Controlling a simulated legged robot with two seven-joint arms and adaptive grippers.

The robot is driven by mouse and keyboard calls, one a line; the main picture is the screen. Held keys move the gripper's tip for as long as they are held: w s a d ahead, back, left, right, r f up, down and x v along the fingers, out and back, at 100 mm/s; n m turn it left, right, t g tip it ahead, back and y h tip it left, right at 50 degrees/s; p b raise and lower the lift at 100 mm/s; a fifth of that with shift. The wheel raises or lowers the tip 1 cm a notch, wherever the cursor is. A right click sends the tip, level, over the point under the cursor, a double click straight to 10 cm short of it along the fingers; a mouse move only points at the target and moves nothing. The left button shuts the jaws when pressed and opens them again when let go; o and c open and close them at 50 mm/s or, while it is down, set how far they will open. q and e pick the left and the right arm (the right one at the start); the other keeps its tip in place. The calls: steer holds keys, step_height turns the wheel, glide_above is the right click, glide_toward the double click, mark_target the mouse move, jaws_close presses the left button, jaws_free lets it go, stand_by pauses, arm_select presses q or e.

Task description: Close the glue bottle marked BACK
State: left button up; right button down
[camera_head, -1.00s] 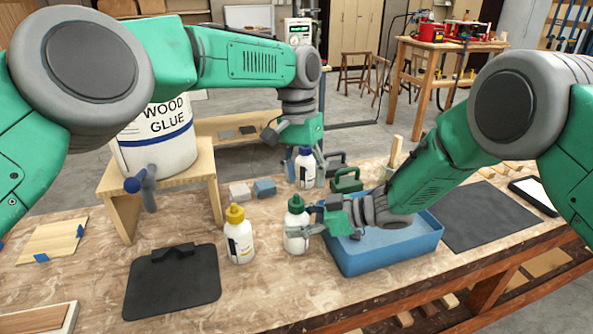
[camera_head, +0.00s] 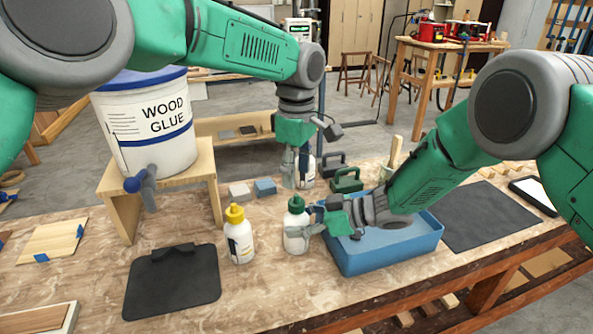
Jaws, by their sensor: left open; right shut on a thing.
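My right gripper (camera_head: 302,232) is shut on the green-capped bottle, which stands upright. My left gripper (camera_head: 296,180) is open and points down in front of the third bottle, hiding its cap. I cannot tell whether it touches that bottle.
A blue tray (camera_head: 390,262) lies under my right forearm. A wood glue bucket (camera_head: 150,125) stands on a wooden stand (camera_head: 207,178) at left. The front middle is clear.

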mark_target(296, 201)
arm_select(q)
steer(key=shift+f, duration=0.1)
steer(key=shift+f, duration=3.9)
jaws_close()
